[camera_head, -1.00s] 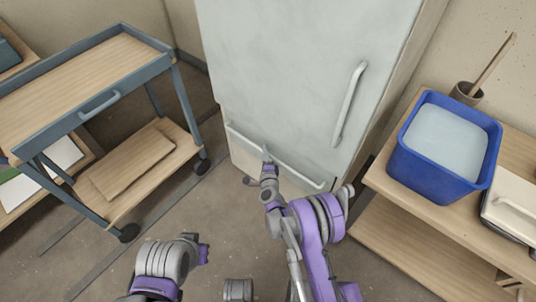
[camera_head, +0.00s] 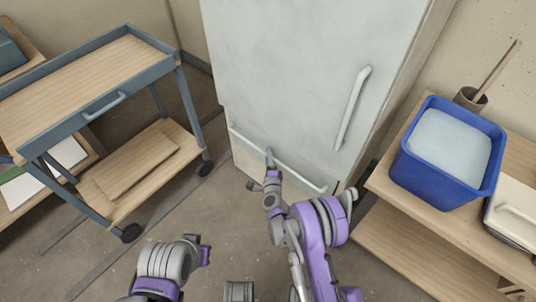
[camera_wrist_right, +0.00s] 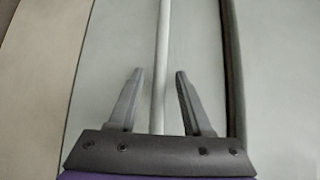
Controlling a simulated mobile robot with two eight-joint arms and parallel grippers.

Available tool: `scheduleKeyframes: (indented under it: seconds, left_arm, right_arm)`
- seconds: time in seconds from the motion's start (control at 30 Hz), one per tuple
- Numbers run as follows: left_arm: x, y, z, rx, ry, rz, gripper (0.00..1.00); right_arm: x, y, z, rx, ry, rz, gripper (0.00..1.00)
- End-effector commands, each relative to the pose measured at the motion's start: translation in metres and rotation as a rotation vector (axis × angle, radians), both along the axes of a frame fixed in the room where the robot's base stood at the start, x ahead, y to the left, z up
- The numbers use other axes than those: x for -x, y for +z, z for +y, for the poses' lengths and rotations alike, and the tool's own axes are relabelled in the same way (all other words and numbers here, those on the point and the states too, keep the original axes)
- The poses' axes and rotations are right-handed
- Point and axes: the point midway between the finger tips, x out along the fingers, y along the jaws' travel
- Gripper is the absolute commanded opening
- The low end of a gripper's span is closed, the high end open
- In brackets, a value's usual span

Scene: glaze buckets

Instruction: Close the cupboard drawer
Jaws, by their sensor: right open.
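The cupboard (camera_head: 290,70) is a tall pale grey cabinet with a large door above a low drawer (camera_head: 250,165). The drawer has a long bar handle (camera_head: 305,179), which also shows in the right wrist view (camera_wrist_right: 161,60). A dark strip along the drawer's edge shows there; how far the drawer stands out is hard to tell. My right gripper (camera_head: 270,157) is at the drawer front by the handle. In the right wrist view its fingers (camera_wrist_right: 159,75) are open, one on each side of the bar, apart from it. My left gripper (camera_head: 205,250) is low, away from the cupboard; its fingers are unclear.
A blue-framed cart (camera_head: 100,80) with wooden shelves stands at left. At right a wooden shelf unit (camera_head: 385,165) holds a blue bucket (camera_head: 440,190) of pale glaze and a pot (camera_head: 470,98) with a stick. The floor (camera_head: 205,210) between cart and cupboard is clear.

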Motion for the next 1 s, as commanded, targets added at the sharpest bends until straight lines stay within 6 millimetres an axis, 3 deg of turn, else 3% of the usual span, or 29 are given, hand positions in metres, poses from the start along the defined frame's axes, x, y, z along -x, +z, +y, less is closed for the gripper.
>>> scheduleKeyframes:
  seconds: [0.2, 0.43, 0.6, 1.0]
  left_arm:
    - [0.002, 0.009, 0.000, 0.000, 0.000, -0.002, 0.00]
    - [0.002, 0.013, 0.000, 0.000, 0.000, -0.003, 0.00]
    - [0.002, 0.014, 0.000, 0.000, 0.000, -0.003, 0.00]
    - [0.002, 0.014, 0.000, 0.000, 0.000, -0.003, 0.00]
  right_arm:
    - [0.044, 0.009, -0.007, 0.000, 0.000, 0.000, 0.50]
    - [0.080, 0.013, -0.013, 0.001, 0.000, 0.000, 0.50]
    - [0.089, 0.014, -0.015, 0.002, 0.000, -0.001, 0.50]
    - [0.089, 0.013, -0.015, 0.001, -0.001, -0.001, 0.50]
